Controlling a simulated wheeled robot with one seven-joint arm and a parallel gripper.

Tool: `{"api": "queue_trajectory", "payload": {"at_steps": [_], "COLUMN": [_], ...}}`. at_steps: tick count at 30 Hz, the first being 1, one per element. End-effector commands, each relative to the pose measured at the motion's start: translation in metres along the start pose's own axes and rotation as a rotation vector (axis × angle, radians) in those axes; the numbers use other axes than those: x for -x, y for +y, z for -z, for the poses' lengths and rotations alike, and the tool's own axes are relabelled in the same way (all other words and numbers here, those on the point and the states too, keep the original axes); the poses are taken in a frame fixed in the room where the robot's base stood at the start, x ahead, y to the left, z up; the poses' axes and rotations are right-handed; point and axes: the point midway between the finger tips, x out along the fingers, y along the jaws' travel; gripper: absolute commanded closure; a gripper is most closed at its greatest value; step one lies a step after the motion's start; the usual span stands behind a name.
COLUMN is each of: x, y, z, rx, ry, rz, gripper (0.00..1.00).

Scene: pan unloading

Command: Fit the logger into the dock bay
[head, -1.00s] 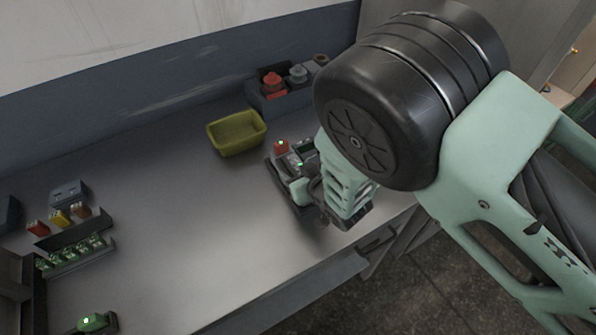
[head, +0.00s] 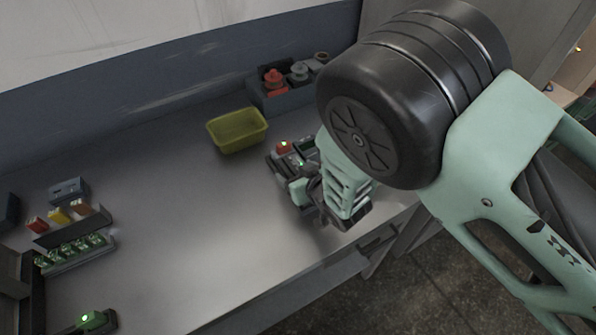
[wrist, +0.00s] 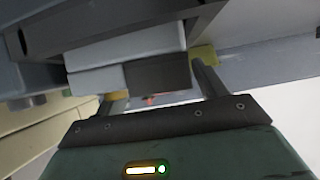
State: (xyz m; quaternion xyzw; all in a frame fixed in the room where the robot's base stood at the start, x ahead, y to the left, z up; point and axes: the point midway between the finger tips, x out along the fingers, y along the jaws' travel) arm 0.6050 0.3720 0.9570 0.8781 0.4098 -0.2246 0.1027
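My gripper shows in the head view (head: 320,203), low over the bench's right part, partly hidden by my own arm. In the wrist view its two dark fingers (wrist: 160,85) stand apart; a grey-and-dark block (wrist: 130,72) overlaps the left finger and covers its tip. I cannot tell whether the fingers grip this block. A dark unit with green lights and a red part (head: 284,147) stands just behind the gripper, very close to it. A pale green piece (head: 299,190) shows at the gripper's left. I cannot make out for sure which part is the logger or the bay.
An olive-yellow bin (head: 238,132) stands at the back centre. A grey-blue holder (head: 285,100) with round pieces is behind the unit. A rack with coloured pieces (head: 75,228) and a row of green pieces stand at left. A green-lit device (head: 92,320) is front left. The bench middle is clear.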

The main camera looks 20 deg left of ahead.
Motion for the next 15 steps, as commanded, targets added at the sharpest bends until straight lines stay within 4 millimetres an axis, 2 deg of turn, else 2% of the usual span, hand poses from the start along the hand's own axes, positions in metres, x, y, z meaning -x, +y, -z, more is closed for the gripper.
{"api": "queue_trajectory", "payload": {"at_steps": [1,15], "x": [0.0,0.0037], "y": [0.0081,0.0123], "z": [0.0009,-0.0014], "rx": [0.0,-0.002], "ry": [0.001,-0.003], "rz": [-0.015,-0.023], "gripper": [0.2,0.2]}}
